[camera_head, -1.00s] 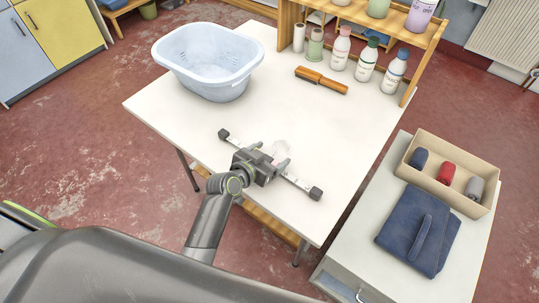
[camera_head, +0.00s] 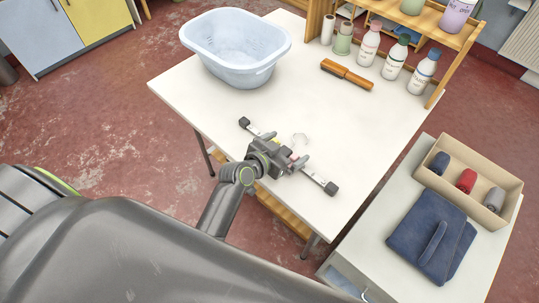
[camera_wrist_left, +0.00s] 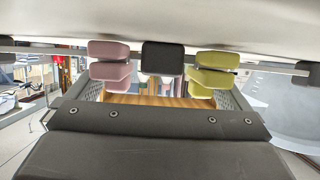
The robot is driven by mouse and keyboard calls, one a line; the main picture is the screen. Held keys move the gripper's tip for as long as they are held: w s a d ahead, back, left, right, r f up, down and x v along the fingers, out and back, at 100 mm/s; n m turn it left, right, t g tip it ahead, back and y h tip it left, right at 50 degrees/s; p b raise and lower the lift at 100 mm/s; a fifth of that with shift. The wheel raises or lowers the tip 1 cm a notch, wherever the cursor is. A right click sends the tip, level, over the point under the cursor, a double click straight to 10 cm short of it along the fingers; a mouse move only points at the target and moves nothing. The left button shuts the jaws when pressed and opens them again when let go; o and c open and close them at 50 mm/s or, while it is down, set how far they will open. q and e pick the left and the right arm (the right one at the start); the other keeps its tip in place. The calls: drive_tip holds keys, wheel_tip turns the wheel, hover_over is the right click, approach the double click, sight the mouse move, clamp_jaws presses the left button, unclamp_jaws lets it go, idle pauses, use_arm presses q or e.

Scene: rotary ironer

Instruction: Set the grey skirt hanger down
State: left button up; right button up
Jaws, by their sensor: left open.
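The grey skirt hanger (camera_head: 318,178) is a slim bar with a dark clip at each end. It lies slantwise over the white table (camera_head: 215,108) near its front edge, with a clear hook at its middle. I cannot tell whether it touches the tabletop. My left gripper (camera_head: 290,150) is open at the middle of the bar, with its fingers around it. In the left wrist view the bar (camera_wrist_left: 270,68) runs across, with a dark block (camera_wrist_left: 162,58) between the pink and yellow pads. My right gripper is out of view.
A pale blue basin (camera_head: 235,50) stands at the table's back left. A side cabinet at right holds a box of rolls (camera_head: 495,222) and folded blue cloth (camera_head: 430,235). The table's middle is clear.

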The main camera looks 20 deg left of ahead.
use_arm(q)
drive_tip(key=v, duration=1)
drive_tip(key=shift+s+r, duration=0.1)
drive_tip(key=shift+s, duration=0.15)
drive_tip(key=shift+a, duration=0.1)
drive_tip(key=s+a+f+n+g+y, duration=0.2)
drive_tip(key=s+a+g+y, duration=0.15)
drive_tip(key=s+a, duration=0.45)
drive_tip(key=s+a+f+n+g+y, duration=0.1)
drive_tip(key=s+a+n+g+y, duration=0.25)
drive_tip(key=s, duration=0.75)
wheel_tip(320, 180, down, 25)
drive_tip(key=a+g+h, duration=0.1)
drive_tip(key=a+g, duration=0.1)
drive_tip(key=g, duration=0.1)
drive_tip(key=s+d+f+g, duration=0.1)
drive_tip(key=s+f, duration=1.4)
drive_tip(key=f, duration=0.1)
drive_tip(key=shift+s+d+m, duration=0.3)
drive_tip(key=shift+d+m, duration=0.05)
drive_tip(key=shift+m, duration=0.1)
